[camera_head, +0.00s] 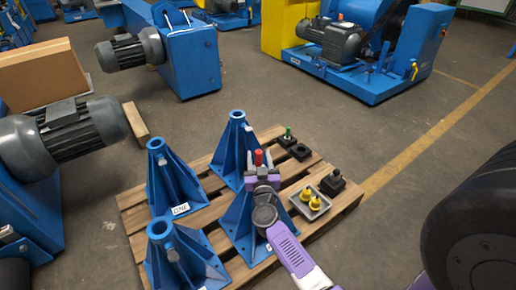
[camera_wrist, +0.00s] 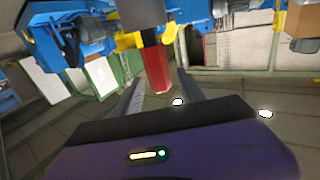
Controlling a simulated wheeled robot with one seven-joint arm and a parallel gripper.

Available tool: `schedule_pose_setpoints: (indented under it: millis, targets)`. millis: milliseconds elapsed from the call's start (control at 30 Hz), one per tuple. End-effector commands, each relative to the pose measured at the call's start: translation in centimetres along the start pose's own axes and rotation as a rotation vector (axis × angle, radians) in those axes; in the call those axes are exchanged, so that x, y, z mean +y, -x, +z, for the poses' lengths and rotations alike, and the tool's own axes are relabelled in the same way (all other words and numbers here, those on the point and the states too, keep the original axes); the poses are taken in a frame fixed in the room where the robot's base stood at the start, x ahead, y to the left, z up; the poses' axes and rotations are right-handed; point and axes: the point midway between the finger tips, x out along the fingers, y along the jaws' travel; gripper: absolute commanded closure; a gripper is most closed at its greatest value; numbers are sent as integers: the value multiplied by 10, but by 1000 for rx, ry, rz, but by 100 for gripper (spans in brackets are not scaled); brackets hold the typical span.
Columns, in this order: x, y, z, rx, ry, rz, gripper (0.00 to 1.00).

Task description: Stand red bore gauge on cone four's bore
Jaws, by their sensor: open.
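Several blue cone stands rise from a wooden pallet: a back one (camera_head: 237,150), a left one (camera_head: 172,180), a front-left one (camera_head: 185,258) and a front-right one (camera_head: 246,222). The red bore gauge (camera_head: 258,157) is upright above the front-right cone; that cone's top is hidden by my gripper, so contact with its bore cannot be seen. My gripper (camera_head: 261,172) is open around the gauge. In the wrist view the gauge's red part (camera_wrist: 157,70) lies between the spread fingers (camera_wrist: 160,92), with gaps visible. Only the left cone's label is partly readable.
Right on the pallet (camera_head: 352,190) are a green-topped piece (camera_head: 287,137) in a black block, an empty-looking black block (camera_head: 300,152), a dark knobbed block (camera_head: 333,182) and a grey tray (camera_head: 299,208) with yellow pieces (camera_head: 315,202). Grey motors stand left; a black rounded object fills the lower right.

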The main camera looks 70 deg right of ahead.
Motion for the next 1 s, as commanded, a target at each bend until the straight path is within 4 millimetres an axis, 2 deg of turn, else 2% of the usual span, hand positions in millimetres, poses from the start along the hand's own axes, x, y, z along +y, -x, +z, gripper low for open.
schedule_pose_setpoints:
  millis: [33, 200, 567, 667, 833, 1000]
  targets:
    - [-1, 13, -2, -3, 2, -3, 53]
    - [-1, 46, -1, -3, 2, -3, 53]
    - [-4, 87, -1, 3, 0, -25, 53]
    - [-14, 118, -3, 10, -2, -97, 53]
    - [-35, 204, -20, 15, -8, -310, 53]
    - [-43, 290, -44, -18, -4, -539, 53]
